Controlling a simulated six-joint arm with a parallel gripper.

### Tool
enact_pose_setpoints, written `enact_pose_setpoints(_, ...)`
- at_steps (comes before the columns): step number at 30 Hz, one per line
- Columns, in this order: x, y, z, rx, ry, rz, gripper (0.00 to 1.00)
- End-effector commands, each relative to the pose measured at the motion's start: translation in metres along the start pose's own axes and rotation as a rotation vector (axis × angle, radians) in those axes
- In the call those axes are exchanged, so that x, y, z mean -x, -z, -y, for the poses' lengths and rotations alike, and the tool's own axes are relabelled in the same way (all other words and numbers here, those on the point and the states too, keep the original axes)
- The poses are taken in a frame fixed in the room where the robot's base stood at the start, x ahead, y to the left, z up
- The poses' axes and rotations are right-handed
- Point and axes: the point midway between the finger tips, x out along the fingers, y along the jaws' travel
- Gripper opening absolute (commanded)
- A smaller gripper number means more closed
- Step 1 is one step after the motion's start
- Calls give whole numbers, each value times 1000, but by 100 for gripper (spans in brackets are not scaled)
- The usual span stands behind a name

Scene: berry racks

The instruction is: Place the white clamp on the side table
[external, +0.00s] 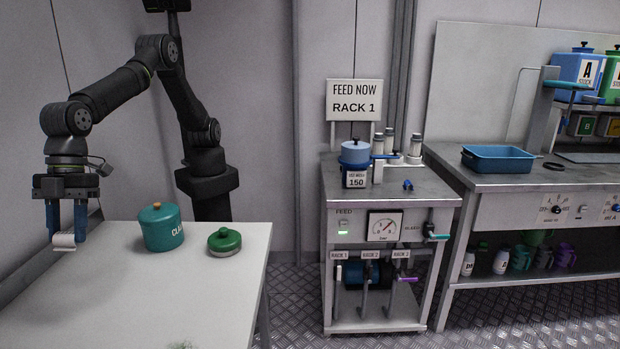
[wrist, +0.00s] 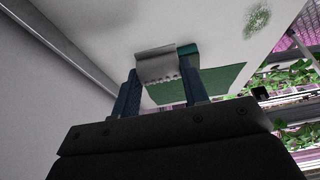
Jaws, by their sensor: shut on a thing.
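My gripper (external: 65,232) points down at the left side of the external view, with its two blue fingers shut on the white clamp (external: 64,243). The clamp is small, pale and rounded, and sits between the fingertips. In the wrist view the clamp (wrist: 157,65) shows between the fingers, with a toothed lower edge. The white side table (external: 130,300) lies at the lower left. The clamp is over or near its far left part; I cannot tell whether it touches the top.
A teal lidded pot (external: 161,228) and a low green lidded tin (external: 224,242) stand on the table, right of my gripper. The table's near part is mostly clear. A feed cart (external: 390,205) and a bench with a blue tray (external: 497,158) stand further right.

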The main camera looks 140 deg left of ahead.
Motion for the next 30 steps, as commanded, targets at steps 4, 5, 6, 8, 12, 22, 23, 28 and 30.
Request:
enact_pose_setpoints(4,2,-5,-27,-33,-14,0,20)
enact_pose_setpoints(5,-6,-8,-25,-30,-12,4,20)
enact_pose_setpoints(6,-13,-11,-24,-29,-11,5,20)
enact_pose_setpoints(8,-21,-14,-23,-28,-11,4,20)
enact_pose_setpoints(12,-38,-22,-23,-28,-11,3,20)
enact_pose_setpoints(22,-82,-15,21,-23,-10,3,20)
enact_pose_setpoints(23,-87,-13,27,-24,-10,2,20)
enact_pose_setpoints(28,-113,-5,59,-25,-10,1,20)
enact_pose_setpoints(30,-121,-3,68,-24,-11,1,20)
